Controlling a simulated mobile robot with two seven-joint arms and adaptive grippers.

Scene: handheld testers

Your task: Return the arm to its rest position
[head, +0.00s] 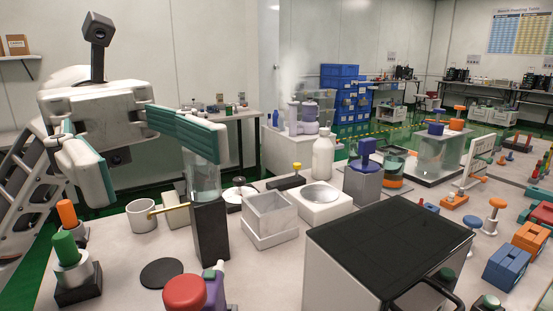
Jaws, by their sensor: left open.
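My left gripper (155,170) hangs at the upper left of the head view, its white arm coming in from the left. Its two green-padded fingers are spread wide with nothing between them. The right finger overlaps the top of a clear cylinder on a dark block (210,228); I cannot tell whether they touch. The left finger is above and behind the orange and green-topped testers. My right gripper does not show.
The bench (115,250) holds a white mug (142,215), a black disc (161,272), a square clear container (270,215), a white bottle (323,158) and a large black-topped box (390,240). A green-capped tester (72,262) stands at the left. Blue crates (340,90) stand behind.

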